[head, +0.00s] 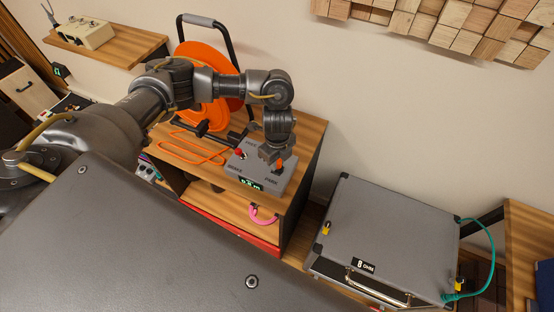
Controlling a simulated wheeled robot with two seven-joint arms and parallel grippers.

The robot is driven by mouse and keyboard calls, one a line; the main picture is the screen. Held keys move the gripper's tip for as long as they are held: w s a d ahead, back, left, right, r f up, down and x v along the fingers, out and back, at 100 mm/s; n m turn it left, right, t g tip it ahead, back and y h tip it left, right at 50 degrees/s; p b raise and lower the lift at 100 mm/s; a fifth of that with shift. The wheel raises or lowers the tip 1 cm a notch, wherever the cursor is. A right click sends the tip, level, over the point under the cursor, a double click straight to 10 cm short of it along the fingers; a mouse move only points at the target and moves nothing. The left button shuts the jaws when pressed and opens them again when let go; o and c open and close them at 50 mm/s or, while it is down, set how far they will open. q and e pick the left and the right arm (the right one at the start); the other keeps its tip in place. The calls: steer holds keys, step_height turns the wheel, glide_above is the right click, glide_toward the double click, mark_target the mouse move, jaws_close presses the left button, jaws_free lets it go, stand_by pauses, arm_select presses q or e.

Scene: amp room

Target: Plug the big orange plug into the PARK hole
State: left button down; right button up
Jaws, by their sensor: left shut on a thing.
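A grey box (247,174) with a small green display sits on top of a low wooden cabinet. The PARK label (271,183) is on its near right part. My left gripper (271,156) points down over the right side of the box, shut on the big orange plug (280,166). Only a small orange part of the plug shows beside the fingers, just above the PARK label. The hole is hidden, and I cannot tell whether the plug is in it or above it. My right gripper is out of view.
A red piece (239,152) stands on the box's left part. An orange cable (190,147) lies on the cabinet top (311,133), with a large orange reel (205,60) behind. A grey amp case (385,235) stands to the right, with a gap between.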

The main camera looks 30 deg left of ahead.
arm_select(q)
steer(key=c, duration=1.1)
jaws_free()
steer(key=shift+d, duration=0.1)
steer(key=shift+c, duration=0.2)
step_height(320, 180, up, 11)
steer(key=shift+f, duration=0.1)
